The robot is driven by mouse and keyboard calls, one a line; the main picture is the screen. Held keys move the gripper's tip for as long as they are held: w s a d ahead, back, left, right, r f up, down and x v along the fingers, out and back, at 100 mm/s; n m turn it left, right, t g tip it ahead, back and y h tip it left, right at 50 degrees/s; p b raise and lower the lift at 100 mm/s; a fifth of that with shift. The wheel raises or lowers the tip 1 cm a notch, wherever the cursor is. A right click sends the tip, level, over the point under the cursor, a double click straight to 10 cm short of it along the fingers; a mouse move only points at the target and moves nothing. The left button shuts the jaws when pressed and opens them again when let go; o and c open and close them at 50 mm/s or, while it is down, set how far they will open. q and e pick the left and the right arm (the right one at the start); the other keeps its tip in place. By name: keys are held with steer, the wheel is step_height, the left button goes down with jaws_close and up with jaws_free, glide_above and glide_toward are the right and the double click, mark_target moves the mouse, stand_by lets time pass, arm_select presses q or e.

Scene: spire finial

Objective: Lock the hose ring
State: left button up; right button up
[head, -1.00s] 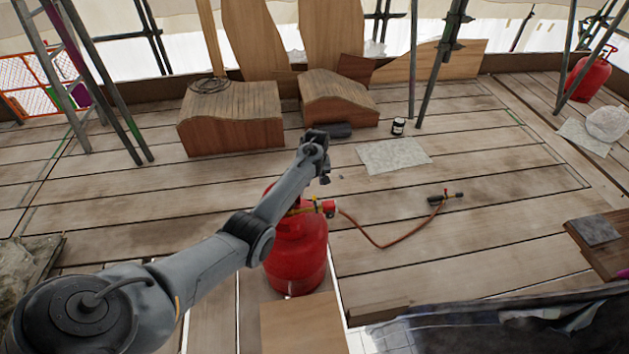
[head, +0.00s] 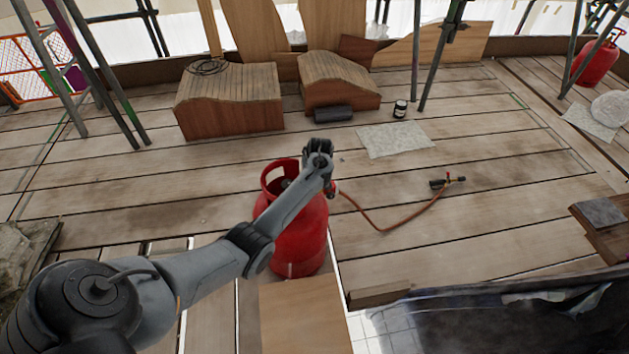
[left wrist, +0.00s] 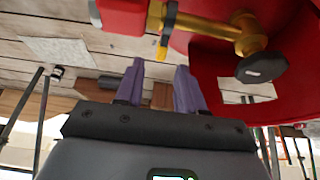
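A red gas cylinder (head: 300,240) stands upright on the planks; the left wrist view shows its red collar (left wrist: 290,25) close by. In that view a brass valve (left wrist: 215,32) with a black knob (left wrist: 262,67) joins a red fitting (left wrist: 124,16). A dark band (left wrist: 170,15) with a yellow tab (left wrist: 162,47) sits between them; I cannot tell whether this is the hose ring. My left gripper (left wrist: 160,65) is open and empty, its purple fingertips just short of the yellow tab. In the head view my arm hides most of the valve. My right gripper is out of view.
An orange hose (head: 385,228) runs across the planks to a torch (head: 447,183). Wooden blocks (head: 230,105), a dark roll (head: 333,114) and a pale sheet (head: 395,138) lie beyond the cylinder. Scaffold poles (head: 416,55) stand behind. The floor right of the cylinder is mostly clear.

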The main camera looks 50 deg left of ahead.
arm_select(q)
steer(key=b+x, duration=0.1)
steer(key=x, duration=0.2)
steer(key=shift+s+d+f, duration=0.1)
steer(key=shift+s+d, duration=0.05)
steer(key=shift+w+a+f+b, duration=0.25)
steer(key=shift+a+f+b, duration=0.15)
steer(key=shift+f+b, duration=0.2)
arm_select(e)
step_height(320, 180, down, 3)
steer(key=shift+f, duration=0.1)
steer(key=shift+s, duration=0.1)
arm_select(q)
jaws_close()
